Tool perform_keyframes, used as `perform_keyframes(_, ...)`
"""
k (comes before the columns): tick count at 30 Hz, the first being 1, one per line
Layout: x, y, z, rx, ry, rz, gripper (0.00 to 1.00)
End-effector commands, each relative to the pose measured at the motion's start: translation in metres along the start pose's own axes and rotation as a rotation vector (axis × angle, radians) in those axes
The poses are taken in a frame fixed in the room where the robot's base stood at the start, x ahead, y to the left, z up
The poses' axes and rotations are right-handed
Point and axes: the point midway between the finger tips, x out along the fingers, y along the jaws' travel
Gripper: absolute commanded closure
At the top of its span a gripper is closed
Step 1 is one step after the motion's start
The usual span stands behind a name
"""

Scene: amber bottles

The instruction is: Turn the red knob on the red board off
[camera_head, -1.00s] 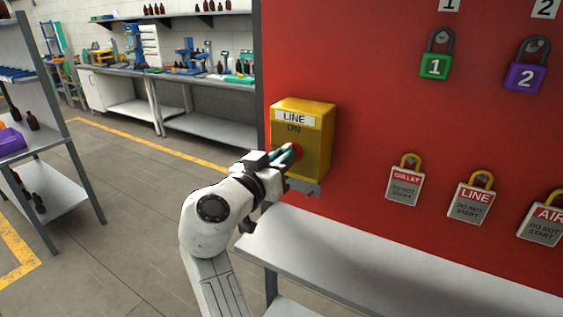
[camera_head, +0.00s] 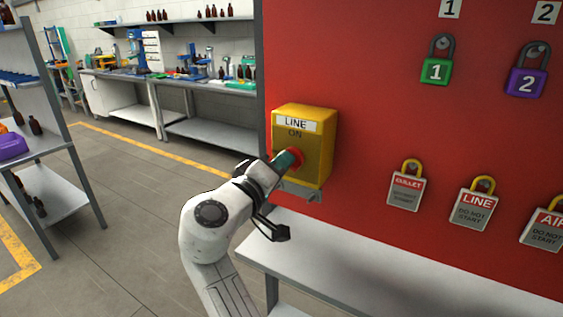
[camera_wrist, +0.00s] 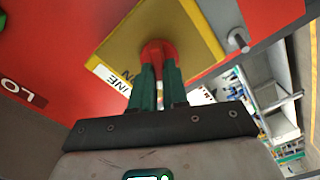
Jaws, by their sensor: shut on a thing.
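The red knob (camera_wrist: 158,50) sits on the front of a yellow box (camera_head: 318,150) labelled LINE, with ON printed under the label. The box is fixed to the left part of the red board (camera_head: 370,110). My gripper (camera_head: 288,160) is at the front of the box, with its green fingers shut on the knob. In the wrist view my gripper (camera_wrist: 158,82) has one finger on each side of the red knob. The fingers hide much of the knob in the head view, where only a little red (camera_head: 299,157) shows.
A green padlock (camera_head: 436,70) and a purple padlock (camera_head: 526,82) hang on the board. Several tags, such as the LINE tag (camera_head: 474,208), hang lower. A grey shelf (camera_head: 330,250) juts out below the board. The floor (camera_head: 140,190) to the left is clear.

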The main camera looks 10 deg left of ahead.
Motion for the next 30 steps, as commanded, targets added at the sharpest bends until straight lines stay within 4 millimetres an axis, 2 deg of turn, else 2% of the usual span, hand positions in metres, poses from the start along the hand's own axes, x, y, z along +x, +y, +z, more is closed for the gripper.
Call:
perform_keyframes(15,-0.0008,-0.0017,-0.001,-0.409,0.003,-0.002,1.0)
perform_keyframes(30,-0.0009,-0.004,-0.0001,-0.533,0.004,-0.002,1.0)
